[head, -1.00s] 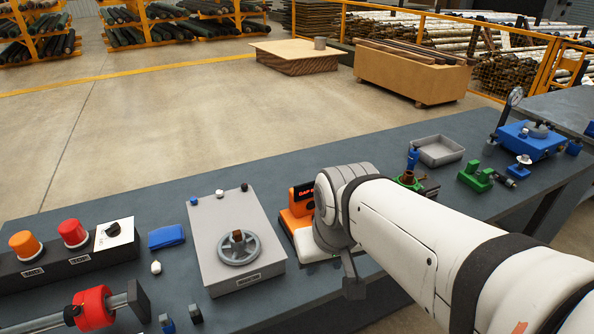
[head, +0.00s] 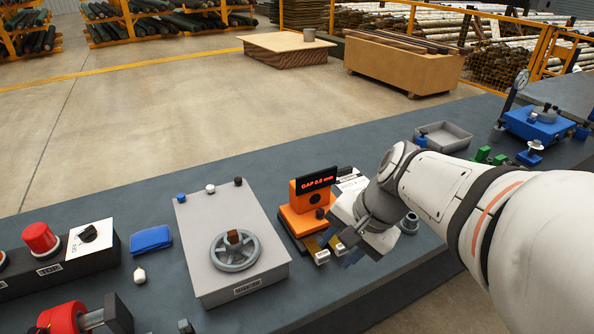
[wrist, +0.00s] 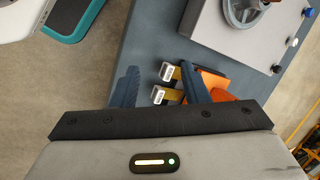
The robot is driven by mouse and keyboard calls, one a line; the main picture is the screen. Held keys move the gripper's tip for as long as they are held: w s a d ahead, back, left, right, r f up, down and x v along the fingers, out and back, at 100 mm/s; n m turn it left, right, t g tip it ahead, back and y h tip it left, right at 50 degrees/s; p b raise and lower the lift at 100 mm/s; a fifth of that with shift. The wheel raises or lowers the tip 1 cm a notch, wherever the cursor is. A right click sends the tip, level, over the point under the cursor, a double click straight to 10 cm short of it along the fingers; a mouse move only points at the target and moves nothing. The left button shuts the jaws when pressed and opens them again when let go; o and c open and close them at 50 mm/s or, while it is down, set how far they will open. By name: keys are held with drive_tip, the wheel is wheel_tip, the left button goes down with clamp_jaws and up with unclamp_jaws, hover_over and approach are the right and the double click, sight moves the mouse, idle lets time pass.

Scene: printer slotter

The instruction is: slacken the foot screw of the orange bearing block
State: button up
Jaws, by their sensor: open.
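The orange block (head: 300,222) sits on the bench right of the grey handwheel box in the head view, its display reading "GAP 0.0 mm". In the wrist view only part of its orange body (wrist: 214,84) shows, beside the right finger. Two brass strips with pale end blocks (head: 322,257) stick out from its front; they also show in the wrist view (wrist: 168,72). My gripper (wrist: 158,72) is open, its two blue fingers on either side of the pale ends in the picture. Contact cannot be told. I cannot make out the foot screw.
The grey box with a handwheel (head: 234,251) stands close left of the orange block. A blue pad (head: 150,239), red button (head: 40,238) and switch panel lie further left. A grey tray (head: 444,136) and blue device (head: 540,124) are at right. The bench's back strip is clear.

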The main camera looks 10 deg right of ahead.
drive_tip(key=w+f+m+t+y+b, duration=0.2)
drive_tip(key=w+f+m+y+b, duration=0.1)
drive_tip(key=w+f+m+b, duration=0.4)
drive_tip(key=m+t+y+b, duration=0.2)
drive_tip(key=m+t+b, duration=0.35)
drive_tip(key=m, duration=0.65)
approach(321, 212)
drive_tip(key=x, duration=0.7)
drive_tip(key=shift+w+a+f, duration=0.15)
drive_tip(key=shift+w+a, duration=0.05)
drive_tip(key=shift+a, duration=0.05)
drive_tip(key=shift+c, duration=0.5)
